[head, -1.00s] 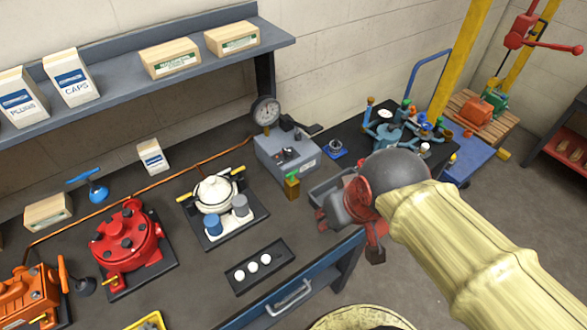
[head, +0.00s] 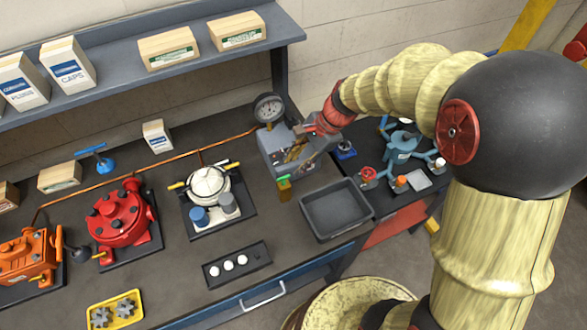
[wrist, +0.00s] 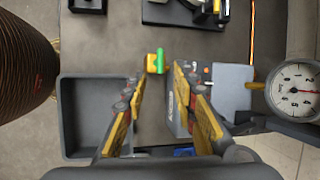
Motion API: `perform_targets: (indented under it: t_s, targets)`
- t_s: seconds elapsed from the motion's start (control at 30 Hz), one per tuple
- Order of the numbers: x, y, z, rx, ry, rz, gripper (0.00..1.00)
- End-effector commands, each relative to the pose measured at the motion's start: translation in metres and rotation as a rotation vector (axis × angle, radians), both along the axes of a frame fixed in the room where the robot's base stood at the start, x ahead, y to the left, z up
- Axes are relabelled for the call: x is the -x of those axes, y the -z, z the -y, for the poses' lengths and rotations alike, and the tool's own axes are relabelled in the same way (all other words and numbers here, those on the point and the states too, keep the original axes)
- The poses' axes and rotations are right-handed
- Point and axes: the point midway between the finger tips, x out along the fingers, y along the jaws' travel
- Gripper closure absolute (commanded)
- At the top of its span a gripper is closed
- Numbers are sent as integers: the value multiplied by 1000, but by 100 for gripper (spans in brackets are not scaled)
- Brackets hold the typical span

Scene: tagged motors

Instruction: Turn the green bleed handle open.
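The green bleed handle (head: 284,179) sits on top of a small brass valve block (head: 285,193) at the bench's right part, beside the grey gauge box. In the wrist view the handle (wrist: 160,61) is a short green bar along the picture's vertical, with the yellow block (wrist: 151,63) at its left. My gripper (head: 294,155) is above the grey box, behind and above the valve. In the wrist view my gripper (wrist: 161,82) is open and empty, its two yellow-padded fingers spread. The handle shows beyond and between the fingertips, apparently apart from both.
The grey box (head: 275,145) with the pressure gauge (head: 268,108) stands close to my gripper. An empty dark tray (head: 336,235) lies right of the valve. A white-topped motor (head: 207,184) stands left, and a copper pipe (head: 150,168) runs behind. The shelf (head: 190,65) overhangs the back.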

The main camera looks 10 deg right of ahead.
Motion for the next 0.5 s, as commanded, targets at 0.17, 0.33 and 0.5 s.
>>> perform_targets:
  t_s: [0.17, 0.33, 0.5]
  targets:
    - [0, 4, -2, -5, 59, -28, 72]
    - [0, 22, -10, -5, 60, -29, 72]
    - [-2, 46, -21, -4, 58, -31, 72]
